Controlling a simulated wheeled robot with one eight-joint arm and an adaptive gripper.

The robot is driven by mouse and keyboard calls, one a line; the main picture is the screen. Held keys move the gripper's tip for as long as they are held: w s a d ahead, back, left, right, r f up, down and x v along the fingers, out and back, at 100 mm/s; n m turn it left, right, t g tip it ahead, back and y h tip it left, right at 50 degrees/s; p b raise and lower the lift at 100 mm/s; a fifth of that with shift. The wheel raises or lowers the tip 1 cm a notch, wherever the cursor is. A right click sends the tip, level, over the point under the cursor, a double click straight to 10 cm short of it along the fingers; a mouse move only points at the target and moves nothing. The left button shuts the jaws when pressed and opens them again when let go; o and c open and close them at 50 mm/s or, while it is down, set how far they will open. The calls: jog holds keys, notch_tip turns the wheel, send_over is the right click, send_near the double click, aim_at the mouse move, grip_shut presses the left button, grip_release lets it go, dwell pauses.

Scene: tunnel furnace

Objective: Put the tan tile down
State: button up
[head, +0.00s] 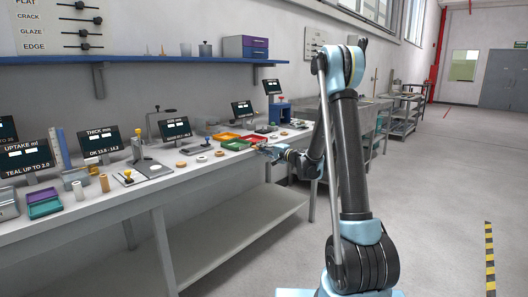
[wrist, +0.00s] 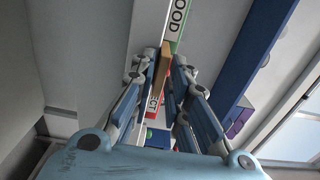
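The tan tile (wrist: 160,70) shows edge-on in the wrist view as a narrow brown-tan strip between my two fingertips. My gripper (wrist: 163,68) is closed on it, with both fingers close along its sides. In the head view my gripper (head: 268,153) is low by the bench's front edge, just right of a green tray (head: 236,145); the tile cannot be made out there. Beyond the fingertips in the wrist view are a white label ending in "OOD" with a green edge (wrist: 177,22) and a red-edged label ending in "CT" (wrist: 154,98).
Several small round pieces (head: 181,165) lie on the bench (head: 105,213) to the left. Screens (head: 175,129) stand along the back under a blue shelf (head: 140,60).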

jog(key=shift+r, duration=0.1)
dwell(0.3)
jog(key=v, duration=1.2)
jog(key=s+d+f+n+g+h, duration=0.1)
jog(key=s+n+g+h, duration=0.2)
jog(key=s, duration=0.8)
jog(key=s+d+n+g+h, duration=0.2)
jog(key=s+n+g+h, duration=0.1)
jog(key=s, duration=0.8)
jog(key=s+d+f+n+g+h, duration=0.1)
jog(key=s+d+f+h, duration=0.3)
jog(key=s+d, duration=0.3)
jog(key=s+d+f+g+h, duration=0.1)
jog(key=s+d+f+h, duration=0.3)
jog(key=s, duration=1.2)
jog(key=d+f, duration=0.1)
jog(key=d, duration=0.3)
jog(key=shift+s+d+f+n+g, duration=0.2)
jog(key=shift+s+n+g, duration=0.05)
jog(key=shift+n+g, duration=0.15)
jog(key=shift+w+f, duration=0.2)
jog(key=shift+w, duration=0.25)
